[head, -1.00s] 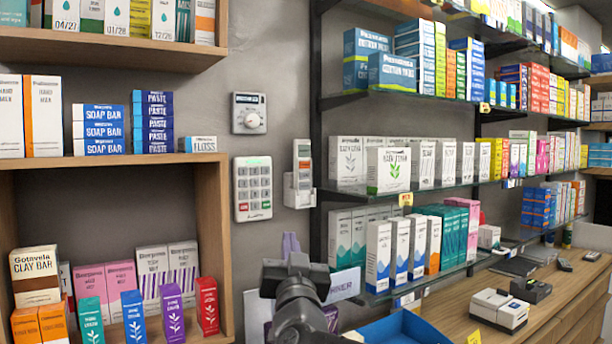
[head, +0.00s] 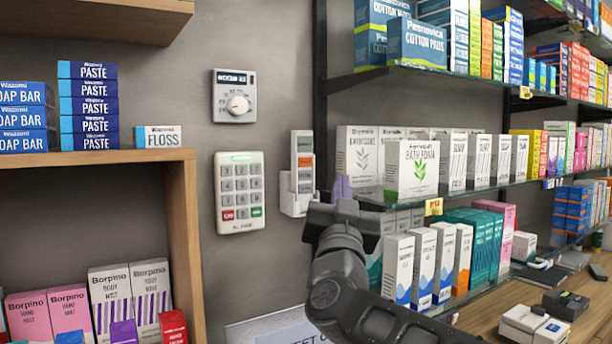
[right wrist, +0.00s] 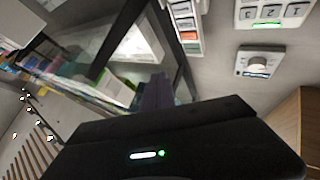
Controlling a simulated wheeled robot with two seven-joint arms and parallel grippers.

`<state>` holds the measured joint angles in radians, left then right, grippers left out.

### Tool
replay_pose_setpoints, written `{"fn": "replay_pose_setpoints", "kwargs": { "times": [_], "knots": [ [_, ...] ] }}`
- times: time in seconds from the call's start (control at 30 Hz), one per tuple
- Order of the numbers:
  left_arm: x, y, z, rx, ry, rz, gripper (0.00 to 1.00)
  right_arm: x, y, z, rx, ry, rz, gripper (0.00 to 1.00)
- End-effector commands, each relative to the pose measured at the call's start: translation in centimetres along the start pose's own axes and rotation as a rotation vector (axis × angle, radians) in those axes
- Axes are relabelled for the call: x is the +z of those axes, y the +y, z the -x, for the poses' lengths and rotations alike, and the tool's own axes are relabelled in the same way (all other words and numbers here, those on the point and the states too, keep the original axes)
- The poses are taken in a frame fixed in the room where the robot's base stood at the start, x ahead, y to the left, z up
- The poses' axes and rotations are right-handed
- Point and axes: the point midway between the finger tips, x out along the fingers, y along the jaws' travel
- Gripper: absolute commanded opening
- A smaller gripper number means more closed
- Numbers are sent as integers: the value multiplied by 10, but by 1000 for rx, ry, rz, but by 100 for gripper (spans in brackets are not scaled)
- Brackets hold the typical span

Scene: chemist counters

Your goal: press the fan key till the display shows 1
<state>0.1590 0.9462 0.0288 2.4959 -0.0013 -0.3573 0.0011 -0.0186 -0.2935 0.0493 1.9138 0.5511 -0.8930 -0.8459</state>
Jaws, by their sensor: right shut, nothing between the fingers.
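A slim white remote (head: 302,165) sits upright in a white wall holder (head: 290,204). It has a greyish panel at the top, an orange key and grey-green keys below. Their labels and any digit are too small to read, so I cannot tell which is the fan key. The remote also shows at the top of the right wrist view (right wrist: 187,25). My right gripper (head: 342,187) is shut and empty, its purplish fingers just right of the remote's lower part in the head view, apparently apart from it. My left gripper is not in view.
A white keypad (head: 239,190) with a green-lit strip and a dial thermostat (head: 234,97) are on the wall left of the remote. Glass shelves (head: 462,190) of boxes stand close on the right. A wooden shelf unit (head: 182,230) is at left.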

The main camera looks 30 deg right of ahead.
Motion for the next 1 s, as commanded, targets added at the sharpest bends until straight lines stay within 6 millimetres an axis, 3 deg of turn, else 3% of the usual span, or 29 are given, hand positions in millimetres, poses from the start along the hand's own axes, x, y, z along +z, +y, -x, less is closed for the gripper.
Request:
{"fn": "replay_pose_setpoints", "kwargs": {
  "times": [0.27, 1.0],
  "knots": [
    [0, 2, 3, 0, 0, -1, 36, 4, -5, -6, -1, -2, 1, 0],
    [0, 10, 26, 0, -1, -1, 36, 44, -44, -60, 0, -1, 1, 0]
  ]
}}
